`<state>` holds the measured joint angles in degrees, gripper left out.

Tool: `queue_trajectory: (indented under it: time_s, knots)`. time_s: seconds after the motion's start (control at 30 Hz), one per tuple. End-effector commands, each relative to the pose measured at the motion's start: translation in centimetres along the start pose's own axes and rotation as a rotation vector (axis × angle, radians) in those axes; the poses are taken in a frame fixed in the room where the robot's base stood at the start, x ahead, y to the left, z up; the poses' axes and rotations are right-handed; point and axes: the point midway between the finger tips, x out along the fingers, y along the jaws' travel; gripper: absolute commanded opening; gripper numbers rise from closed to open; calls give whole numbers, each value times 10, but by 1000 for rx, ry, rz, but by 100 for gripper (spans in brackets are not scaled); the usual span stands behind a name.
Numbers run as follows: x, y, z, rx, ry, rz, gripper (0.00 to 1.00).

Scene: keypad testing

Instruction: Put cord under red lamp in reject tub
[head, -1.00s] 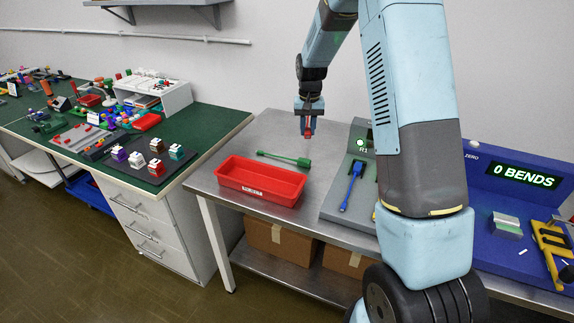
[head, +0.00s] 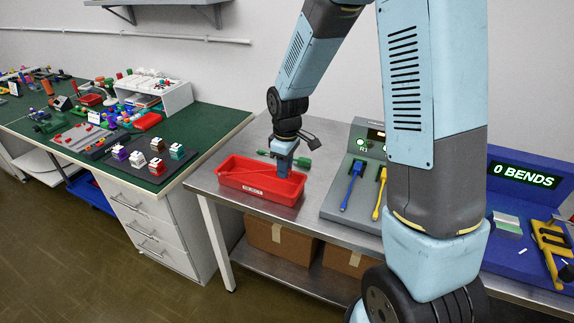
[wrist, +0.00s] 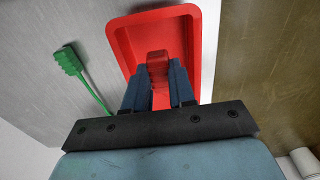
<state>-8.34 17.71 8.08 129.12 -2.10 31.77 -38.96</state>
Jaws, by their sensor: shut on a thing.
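The red reject tub (head: 235,182) stands on the steel bench, with a label on its front wall. My gripper (head: 284,172) points down into the right part of this tub. In the wrist view my gripper (wrist: 158,76) is shut on a red cord (wrist: 157,57), whose block end shows between the fingers. The tub's floor and rim (wrist: 122,38) lie below it. Red on red makes it hard to tell whether the cord touches the floor. In the head view the cord is hidden by the fingers and tub.
A green cord (head: 309,163) lies on the bench behind the tub; it also shows in the wrist view (wrist: 68,60). A grey test stand (head: 335,185) to the right holds a blue cord (head: 352,185) and a yellow cord (head: 380,192). A green-topped table (head: 205,125) stands left.

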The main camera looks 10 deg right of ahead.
Motion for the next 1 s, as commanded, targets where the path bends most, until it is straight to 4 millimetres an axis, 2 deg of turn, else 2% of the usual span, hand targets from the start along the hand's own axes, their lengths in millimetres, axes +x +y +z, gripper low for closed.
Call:
queue_trajectory:
  time_s: [0.5,1.0]
  knots:
    - [39,1,2,4,-1,-2,0]
    - [50,1,4,6,-2,-1,0]
